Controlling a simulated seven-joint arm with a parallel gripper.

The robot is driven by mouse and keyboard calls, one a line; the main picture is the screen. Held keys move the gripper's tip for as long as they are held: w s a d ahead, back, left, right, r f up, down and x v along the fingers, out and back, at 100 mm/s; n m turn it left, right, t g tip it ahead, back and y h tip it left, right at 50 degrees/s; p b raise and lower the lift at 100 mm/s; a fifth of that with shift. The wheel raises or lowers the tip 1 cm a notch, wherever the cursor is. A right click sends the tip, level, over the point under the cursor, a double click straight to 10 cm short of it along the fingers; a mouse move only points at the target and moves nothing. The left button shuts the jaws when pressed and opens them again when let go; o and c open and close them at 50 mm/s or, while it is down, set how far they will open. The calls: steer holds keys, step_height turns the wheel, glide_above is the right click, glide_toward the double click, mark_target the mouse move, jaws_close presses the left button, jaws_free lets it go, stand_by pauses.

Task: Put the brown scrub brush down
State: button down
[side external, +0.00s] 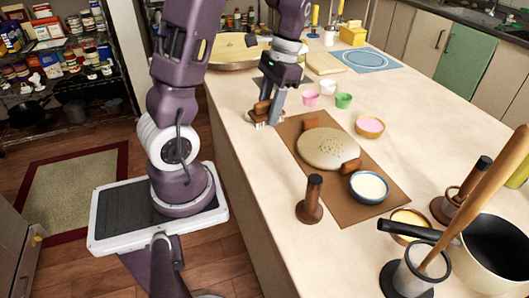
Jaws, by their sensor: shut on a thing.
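The brown scrub brush (262,116) is between the fingers of my gripper (267,107) at the left edge of the counter. Its pale bristles point down at the counter top. My gripper is shut on its brown body. The bristles are at or very close to the counter surface; I cannot tell whether they touch it. The brush is just left of the brown mat's upper corner.
A brown mat (375,205) holds a round flat dough (328,148), brown blocks and a blue-rimmed bowl (369,187). Small pink (310,97), white and green (344,100) cups stand right of my gripper. A brown wooden post (311,200) stands near the counter's left edge.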

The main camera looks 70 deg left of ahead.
mark_target(262, 154)
steer(key=shift+m, duration=0.6)
steer(key=x, duration=0.3)
steer(key=w+x, duration=0.1)
steer(key=x, duration=0.5)
steer(key=shift+w+f, duration=0.1)
steer(key=shift+f, duration=0.7)
steer(key=shift+f, duration=0.15)
steer(key=c, duration=0.8)
jaws_free()
